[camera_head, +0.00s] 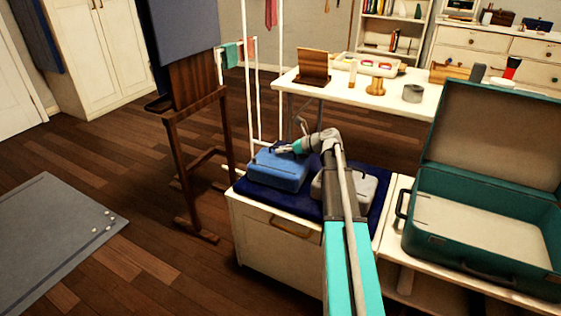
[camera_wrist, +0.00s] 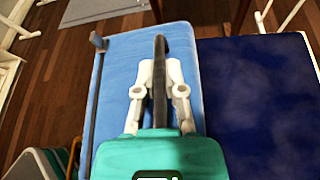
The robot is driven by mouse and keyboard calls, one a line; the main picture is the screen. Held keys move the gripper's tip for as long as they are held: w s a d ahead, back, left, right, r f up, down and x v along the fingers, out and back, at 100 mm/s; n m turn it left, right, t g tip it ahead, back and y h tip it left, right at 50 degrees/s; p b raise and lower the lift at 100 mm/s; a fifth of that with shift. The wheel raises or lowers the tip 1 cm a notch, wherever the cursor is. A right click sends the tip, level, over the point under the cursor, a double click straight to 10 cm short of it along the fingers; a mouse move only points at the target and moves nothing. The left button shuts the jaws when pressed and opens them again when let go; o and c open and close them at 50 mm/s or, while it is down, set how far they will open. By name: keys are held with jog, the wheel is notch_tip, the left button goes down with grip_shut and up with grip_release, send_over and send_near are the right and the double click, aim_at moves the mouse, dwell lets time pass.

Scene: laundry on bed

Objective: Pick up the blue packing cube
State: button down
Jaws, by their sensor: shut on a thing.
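The blue packing cube (camera_head: 279,170) lies on the dark blue cloth (camera_head: 307,208) on top of a white cabinet. It fills much of the wrist view (camera_wrist: 190,50), with a dark strap handle (camera_wrist: 160,60) running along its top. My gripper (camera_head: 280,149) is directly over the cube, and in the wrist view its white fingers (camera_wrist: 160,72) are shut on the handle, one on each side. The cube looks level and close to the cloth; I cannot tell whether it touches it.
A grey packing cube (camera_head: 343,187) sits to the right on the same cloth, partly behind my arm. An open teal suitcase (camera_head: 482,268) stands further right. A wooden stand (camera_head: 196,100) and a white rack (camera_head: 247,75) are close on the left and behind.

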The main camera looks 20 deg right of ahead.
jog(key=shift+r, duration=0.1)
notch_tip(320, 180, up, 3)
jog(key=p, duration=0.2)
jog(key=shift+f+p, duration=0.2)
jog(key=shift+p, duration=0.2)
jog(key=w+d+r+p, duration=0.8)
jog(key=d+r+p, duration=0.2)
jog(key=d, duration=0.1)
jog(key=shift+d, duration=0.15)
